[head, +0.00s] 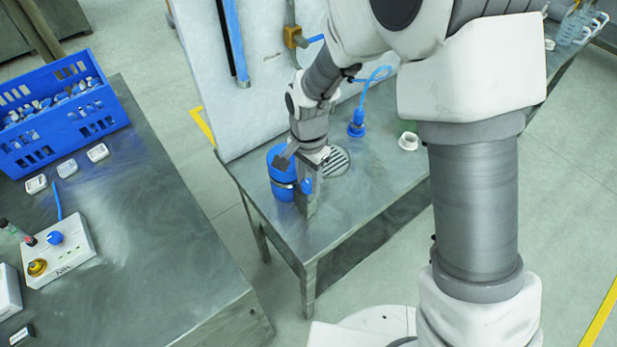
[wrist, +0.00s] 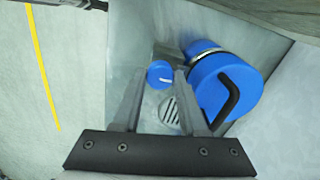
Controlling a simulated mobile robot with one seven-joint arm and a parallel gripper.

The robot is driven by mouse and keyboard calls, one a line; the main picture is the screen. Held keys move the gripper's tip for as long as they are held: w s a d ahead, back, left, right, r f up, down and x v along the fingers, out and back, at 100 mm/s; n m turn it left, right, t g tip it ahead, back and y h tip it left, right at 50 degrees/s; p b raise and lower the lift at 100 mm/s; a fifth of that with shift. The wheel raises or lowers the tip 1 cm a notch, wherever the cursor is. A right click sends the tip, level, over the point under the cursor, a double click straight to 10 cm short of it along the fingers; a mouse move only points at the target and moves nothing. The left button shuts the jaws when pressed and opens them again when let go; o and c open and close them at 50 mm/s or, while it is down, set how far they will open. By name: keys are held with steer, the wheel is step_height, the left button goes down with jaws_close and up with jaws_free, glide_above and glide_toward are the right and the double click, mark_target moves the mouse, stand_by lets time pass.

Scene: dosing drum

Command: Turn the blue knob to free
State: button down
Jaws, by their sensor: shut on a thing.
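The blue knob (wrist: 159,74) sits between my fingertips in the wrist view. A short white line on its face points to the right. My gripper (wrist: 160,78) is shut on the knob's sides. In the head view my gripper (head: 307,190) reaches down at the near side of the blue drum (head: 282,171), and the knob is mostly hidden by the fingers. The drum also shows in the wrist view (wrist: 215,75), right of the knob, with a dark bent handle (wrist: 232,100) in front of it. I see no readable label for the free position.
The drum stands on a metal table (head: 365,195) beside a round drain grate (head: 338,160). A blue fitting with a hose (head: 357,129) and a white ring (head: 408,141) stand behind. A control box (head: 70,262) and blue crate (head: 63,110) are on the left bench.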

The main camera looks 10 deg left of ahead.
steer(key=shift+n, duration=0.4)
steer(key=n+b, duration=0.1)
steer(key=n, duration=0.2)
steer(key=shift+n+b, duration=0.3)
steer(key=shift+b, duration=0.05)
steer(key=n+b, duration=0.1)
steer(key=n, duration=0.3)
steer(key=shift+n, duration=0.3)
steer(key=n, duration=0.8)
steer(key=shift+n, duration=0.7)
steer(key=shift+c, duration=2.2)
jaws_free()
